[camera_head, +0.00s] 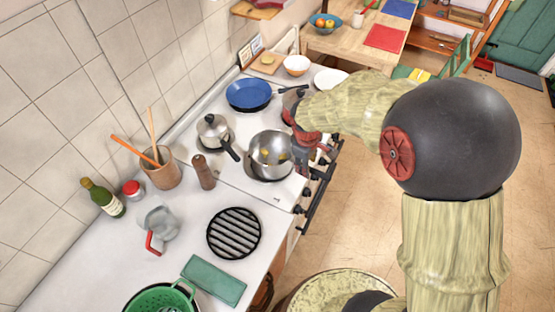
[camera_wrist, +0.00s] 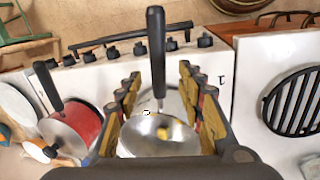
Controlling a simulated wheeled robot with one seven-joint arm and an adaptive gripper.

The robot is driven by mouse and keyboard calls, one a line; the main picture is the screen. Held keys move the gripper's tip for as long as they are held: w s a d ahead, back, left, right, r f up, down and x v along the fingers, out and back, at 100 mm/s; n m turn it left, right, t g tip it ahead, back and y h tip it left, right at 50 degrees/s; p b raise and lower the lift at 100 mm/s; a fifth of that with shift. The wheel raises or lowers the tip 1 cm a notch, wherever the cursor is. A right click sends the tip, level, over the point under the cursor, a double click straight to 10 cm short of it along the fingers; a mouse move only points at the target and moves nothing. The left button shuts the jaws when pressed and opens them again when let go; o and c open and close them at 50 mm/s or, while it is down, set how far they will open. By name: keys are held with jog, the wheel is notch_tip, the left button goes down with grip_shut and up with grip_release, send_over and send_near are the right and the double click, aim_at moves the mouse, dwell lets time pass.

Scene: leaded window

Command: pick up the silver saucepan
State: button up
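The silver saucepan (camera_head: 270,158) stands open on the front of the white stove, with a yellow patch visible inside. In the wrist view the saucepan (camera_wrist: 150,140) lies low between my fingers, and its black handle (camera_wrist: 157,50) points up the picture towards the stove front. My gripper (camera_head: 309,148) is beside the saucepan's right side in the head view and covers that side. In the wrist view my gripper (camera_wrist: 160,75) is open, with fingers left and right of the handle and a gap on both sides. I cannot tell its exact height over the handle.
A red lidded pot (camera_wrist: 75,130) stands close to my gripper. A small lidded silver pot (camera_head: 212,131), a blue pan (camera_head: 248,95) and a pepper mill (camera_head: 203,172) are nearby. Knobs (camera_wrist: 138,50) line the stove front. A black grill (camera_head: 234,233) lies on the counter.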

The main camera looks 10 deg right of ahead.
aim_at(290, 164)
jog(key=f, duration=0.3)
jog(key=w+f, duration=0.1)
jog(key=shift+d+f+b, duration=0.3)
jog(key=shift+d, duration=0.05)
jog(key=shift+s+r, duration=0.1)
jog(key=shift+c, duration=0.6)
jog(key=c, duration=0.8)
grip_shut()
